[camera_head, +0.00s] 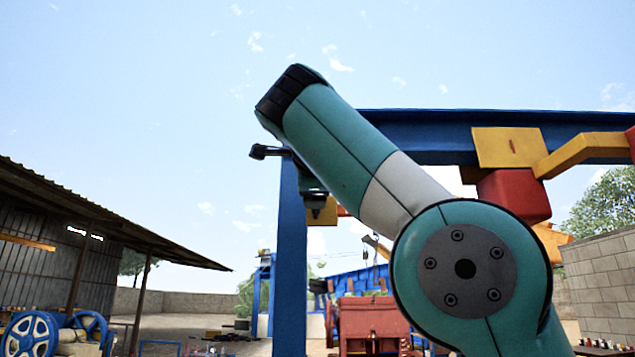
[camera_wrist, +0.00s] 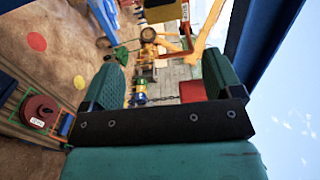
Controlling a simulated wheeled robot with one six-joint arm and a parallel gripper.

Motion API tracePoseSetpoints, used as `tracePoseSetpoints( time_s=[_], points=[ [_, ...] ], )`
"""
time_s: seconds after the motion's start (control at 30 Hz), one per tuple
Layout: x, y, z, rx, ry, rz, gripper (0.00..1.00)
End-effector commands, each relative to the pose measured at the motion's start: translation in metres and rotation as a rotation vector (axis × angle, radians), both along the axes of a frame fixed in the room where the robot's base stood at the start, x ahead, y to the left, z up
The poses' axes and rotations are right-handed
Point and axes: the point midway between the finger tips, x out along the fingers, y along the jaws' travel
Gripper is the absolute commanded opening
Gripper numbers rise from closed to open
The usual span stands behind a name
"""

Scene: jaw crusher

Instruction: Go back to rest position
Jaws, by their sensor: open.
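My gripper (camera_wrist: 163,74) shows in the wrist view with its two green fingers set wide apart and nothing between them. In the camera_head view my teal arm rises from the lower right toward the upper middle. My gripper cannot be made out clearly there. No task object is held.
A blue steel frame stands behind my arm, with a post (camera_head: 289,265) and a top beam (camera_head: 430,132). A red machine (camera_head: 372,322) sits beyond it. A metal shed (camera_head: 70,235) and blue wheels (camera_head: 28,335) are at left, a block wall (camera_head: 605,280) at right. Open sky is above.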

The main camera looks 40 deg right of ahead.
Motion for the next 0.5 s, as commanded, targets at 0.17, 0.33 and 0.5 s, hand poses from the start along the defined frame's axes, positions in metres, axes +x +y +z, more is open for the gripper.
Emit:
tracePoseSetpoints(
  time_s=[0.17,0.33,0.5],
  points=[
    [0.000,0.000,0.000,0.000,0.000,0.001,0.85],
    [0.000,-0.001,0.000,-0.001,0.001,0.000,0.85],
    [0.020,0.014,-0.014,-0.109,0.096,0.076,0.85]
  ],
)
